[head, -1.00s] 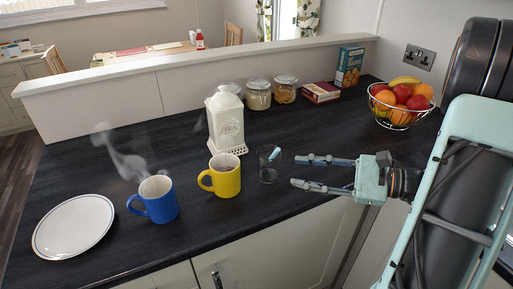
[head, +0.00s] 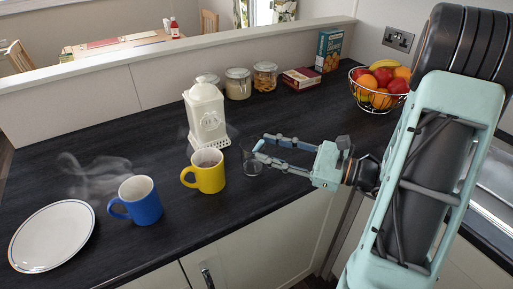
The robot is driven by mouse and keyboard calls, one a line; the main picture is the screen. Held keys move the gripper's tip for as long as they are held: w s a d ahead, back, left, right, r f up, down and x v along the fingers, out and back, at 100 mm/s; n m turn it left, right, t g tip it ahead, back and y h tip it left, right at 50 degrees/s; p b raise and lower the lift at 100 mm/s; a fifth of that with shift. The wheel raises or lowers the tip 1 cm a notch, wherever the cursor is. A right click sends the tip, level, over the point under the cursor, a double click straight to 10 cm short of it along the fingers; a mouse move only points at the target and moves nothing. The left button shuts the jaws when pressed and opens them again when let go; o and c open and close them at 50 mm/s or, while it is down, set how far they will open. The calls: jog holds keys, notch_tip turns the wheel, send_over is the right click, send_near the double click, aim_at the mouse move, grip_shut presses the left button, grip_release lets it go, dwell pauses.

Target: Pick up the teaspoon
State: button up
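A clear glass (head: 252,163) stands on the dark worktop, right of the yellow mug. The teaspoon (head: 259,145) leans in it; its pale blue handle end sticks up at the rim, and the rest is hard to make out. My gripper (head: 262,147) reaches in from the right at the glass's rim. Its two fingers are apart, one farther back and one nearer the front, with the handle end between or just beside their tips. I cannot tell whether either finger touches it.
A yellow mug (head: 207,172) is close left of the glass, and a cream tea canister (head: 206,115) stands behind. A steaming blue mug (head: 139,202) and a white plate (head: 52,236) are farther left. Jars, boxes and a fruit basket (head: 378,91) line the back.

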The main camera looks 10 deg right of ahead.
aim_at(259, 148)
jog(key=x, duration=0.3)
jog(key=shift+w+a+r, duration=0.1)
jog(key=shift+w+a, duration=0.05)
jog(key=shift+w, duration=0.05)
jog(key=shift+c, duration=0.3)
grip_shut()
jog(key=shift+r, duration=0.1)
